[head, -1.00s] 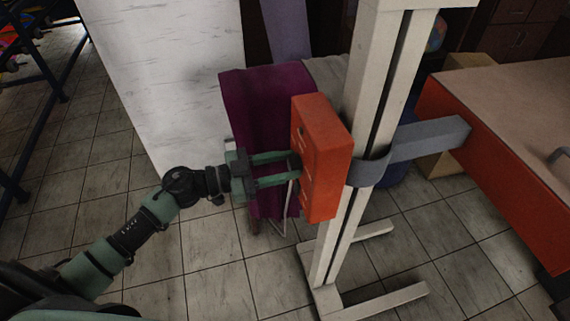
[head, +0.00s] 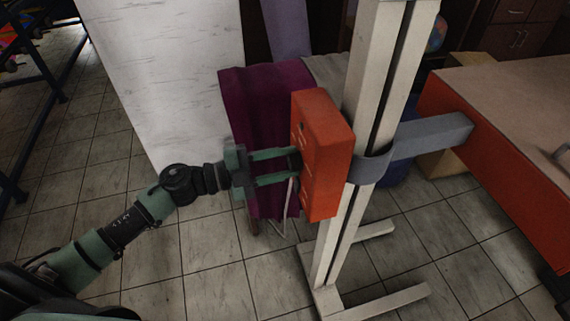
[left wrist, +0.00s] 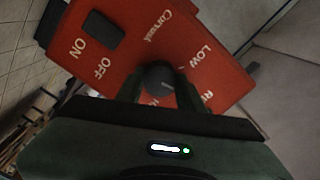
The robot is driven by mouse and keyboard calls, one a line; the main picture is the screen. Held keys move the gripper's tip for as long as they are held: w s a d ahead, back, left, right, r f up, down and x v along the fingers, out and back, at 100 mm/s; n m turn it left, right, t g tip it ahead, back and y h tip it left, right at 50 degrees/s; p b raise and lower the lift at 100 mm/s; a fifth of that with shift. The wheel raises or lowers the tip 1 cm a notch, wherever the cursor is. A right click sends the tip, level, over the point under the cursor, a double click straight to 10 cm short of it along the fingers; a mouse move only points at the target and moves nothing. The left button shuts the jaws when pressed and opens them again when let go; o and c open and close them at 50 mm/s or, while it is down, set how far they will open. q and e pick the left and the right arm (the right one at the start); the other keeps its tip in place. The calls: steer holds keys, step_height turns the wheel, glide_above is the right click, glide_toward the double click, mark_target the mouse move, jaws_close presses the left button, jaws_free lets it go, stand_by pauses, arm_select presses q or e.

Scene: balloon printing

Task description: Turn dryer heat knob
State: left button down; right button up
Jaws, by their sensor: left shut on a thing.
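The orange-red dryer control box (head: 328,150) is fixed to a white upright post in the head view. Its face fills much of the left wrist view (left wrist: 140,40), with printed ON, OFF and LOW, and other lettering partly hidden. A dark round heat knob (left wrist: 160,76) with a pale mark sits on that face, between my left fingers. My left gripper (head: 293,167) reaches the box's left face and is shut on the knob. In the left wrist view the gripper (left wrist: 160,88) hides the lower part of the knob and nearby lettering. My right gripper is not in view.
A dark rectangular switch (left wrist: 101,30) sits beside ON and OFF. The white post (head: 375,75) has feet spreading on the tiled floor. A grey arm (head: 430,140) extends right towards an orange-sided table (head: 500,170). Purple cloth (head: 265,100) hangs behind the box.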

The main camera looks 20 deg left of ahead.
arm_select(q)
steer(key=m+b, duration=0.2)
steer(key=m, duration=0.1)
steer(key=shift+f+m, duration=0.15)
steer(key=shift+m, duration=0.25)
steer(key=m+b, duration=0.2)
steer(key=m, duration=0.1)
steer(key=shift+f+m, duration=0.1)
steer(key=shift+m, duration=0.2)
steer(key=m+b, duration=0.3)
steer(key=m, duration=0.1)
steer(key=shift+b, duration=0.35)
steer(key=shift+m+b, duration=1.15)
steer(key=shift+m, duration=0.55)
steer(key=c, duration=0.9)
jaws_free()
steer(key=shift+r, duration=0.3)
